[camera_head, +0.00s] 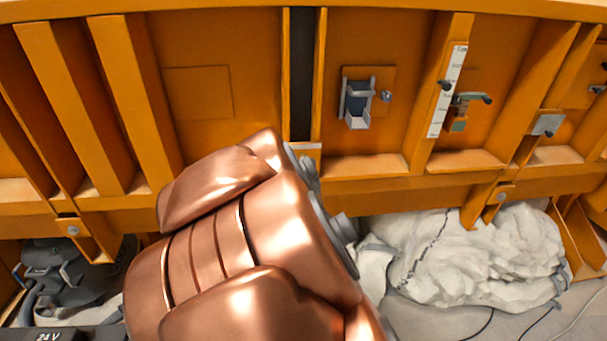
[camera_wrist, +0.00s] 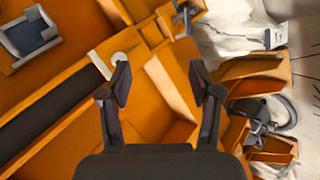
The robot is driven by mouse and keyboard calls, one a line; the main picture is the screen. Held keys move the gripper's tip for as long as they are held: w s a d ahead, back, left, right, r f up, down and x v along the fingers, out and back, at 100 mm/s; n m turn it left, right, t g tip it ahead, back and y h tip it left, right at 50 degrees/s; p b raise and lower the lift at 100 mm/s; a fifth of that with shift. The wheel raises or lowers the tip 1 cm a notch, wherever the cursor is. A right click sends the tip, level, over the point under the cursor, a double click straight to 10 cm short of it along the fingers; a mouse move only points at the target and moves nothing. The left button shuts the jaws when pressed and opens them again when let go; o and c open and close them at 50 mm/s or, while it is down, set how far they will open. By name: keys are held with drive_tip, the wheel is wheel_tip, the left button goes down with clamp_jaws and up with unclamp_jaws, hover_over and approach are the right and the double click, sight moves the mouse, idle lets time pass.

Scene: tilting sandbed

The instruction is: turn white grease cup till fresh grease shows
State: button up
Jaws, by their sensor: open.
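A small whitish round part (camera_wrist: 118,58), which looks like the white grease cup, shows in the wrist view on the orange frame, just by the tip of my left finger. Part of it is hidden behind that finger. My gripper (camera_wrist: 160,68) is open and empty, with its two dark fingers apart over orange structure. I cannot tell whether a finger touches the cup. No fresh grease can be made out. In the head view my copper arm covers the gripper, and the cup cannot be picked out there.
The orange ribbed wall (camera_head: 205,90) carries a grey bracket (camera_head: 357,102), a white labelled strip (camera_head: 449,90) and a small lever (camera_head: 472,98). A dark vertical slot (camera_head: 302,75) runs beside my arm. A white bundled sheet (camera_head: 470,255) lies below right. Dark equipment (camera_head: 65,275) sits lower left.

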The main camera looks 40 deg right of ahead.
sight(306, 165)
drive_tip(key=w+d+r+n+t+h+b, duration=0.1)
drive_tip(key=w+d+n+t+h+b, duration=0.1)
drive_tip(key=w+d+n+b, duration=0.3)
drive_tip(key=w+d+r+n+t+h, duration=0.1)
drive_tip(key=d+n+t, duration=0.2)
drive_tip(key=d, duration=0.4)
drive_tip(key=shift+w+d+f+n+t+y+b, duration=0.6)
drive_tip(key=shift+w+d+f+n+t, duration=0.15)
drive_tip(key=shift+w+n, duration=1.05)
drive_tip(key=shift+w+d+f+n+t+y+b, duration=0.55)
drive_tip(key=shift+w+n+t, duration=0.3)
drive_tip(key=shift+w+n, duration=0.9)
drive_tip(key=shift+w+d+f+n+t+y+b, duration=0.55)
drive_tip(key=shift+w+d+f+n+t, duration=0.25)
drive_tip(key=shift+w+n, duration=0.95)
drive_tip(key=shift+w, duration=0.2)
drive_tip(key=c, duration=1.1)
